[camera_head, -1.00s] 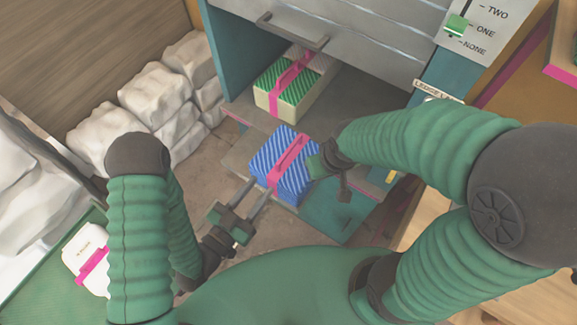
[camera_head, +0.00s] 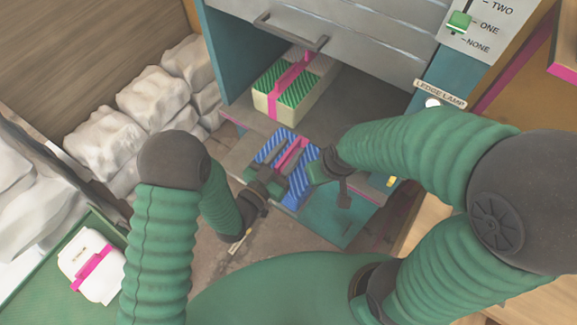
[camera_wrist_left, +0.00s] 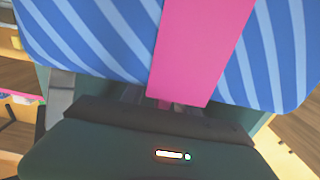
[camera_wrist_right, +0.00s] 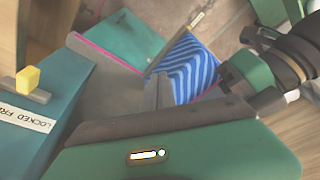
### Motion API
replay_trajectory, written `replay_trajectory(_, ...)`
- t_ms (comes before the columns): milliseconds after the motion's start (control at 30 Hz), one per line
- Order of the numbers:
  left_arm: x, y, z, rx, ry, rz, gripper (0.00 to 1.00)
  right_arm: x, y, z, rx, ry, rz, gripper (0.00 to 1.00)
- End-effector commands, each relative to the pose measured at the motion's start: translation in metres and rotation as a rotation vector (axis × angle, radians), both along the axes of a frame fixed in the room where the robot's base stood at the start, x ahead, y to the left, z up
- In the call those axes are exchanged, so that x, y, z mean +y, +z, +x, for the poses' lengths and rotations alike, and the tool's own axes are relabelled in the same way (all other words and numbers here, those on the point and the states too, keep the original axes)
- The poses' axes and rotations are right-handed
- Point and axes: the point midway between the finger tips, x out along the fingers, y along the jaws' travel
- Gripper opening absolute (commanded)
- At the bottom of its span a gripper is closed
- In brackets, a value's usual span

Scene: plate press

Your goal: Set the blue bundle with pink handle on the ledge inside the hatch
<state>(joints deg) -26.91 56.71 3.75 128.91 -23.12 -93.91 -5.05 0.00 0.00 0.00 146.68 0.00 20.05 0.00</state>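In the left wrist view the blue bundle (camera_wrist_left: 95,45) fills the top, and the fingertips are hidden under the pink strip. My right gripper (camera_head: 325,180) is at the bundle's right side; its finger opening is unclear. The right wrist view shows the bundle's blue side (camera_wrist_right: 188,72).
A green striped bundle with a pink handle (camera_head: 268,104) stands deeper on the ledge. The raised grey hatch door (camera_head: 370,35) hangs above. A white pink-strapped package (camera_head: 105,275) lies on a green surface at lower left. White sacks (camera_head: 105,140) line the left.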

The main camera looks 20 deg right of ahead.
Motion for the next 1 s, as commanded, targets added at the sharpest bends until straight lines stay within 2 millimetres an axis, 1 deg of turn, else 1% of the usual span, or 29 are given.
replay_trajectory(33,0.0002,-0.0001,0.0000,0.000,0.000,0.000,0.34,0.0000,-0.0002,-0.0001,0.000,0.000,0.000,0.00)
replay_trajectory(200,0.0006,-0.0002,0.0000,0.000,0.000,0.000,0.12,0.0000,-0.0002,-0.0001,0.000,0.000,0.000,0.00)
replay_trajectory(300,0.0009,-0.0002,0.0000,-0.001,0.000,0.001,0.00,0.0000,-0.0002,-0.0001,0.000,0.000,0.000,0.00)
replay_trajectory(1000,0.0011,-0.0004,0.0001,0.000,0.001,0.001,0.00,0.0000,-0.0002,0.0000,0.000,0.000,0.000,0.00)
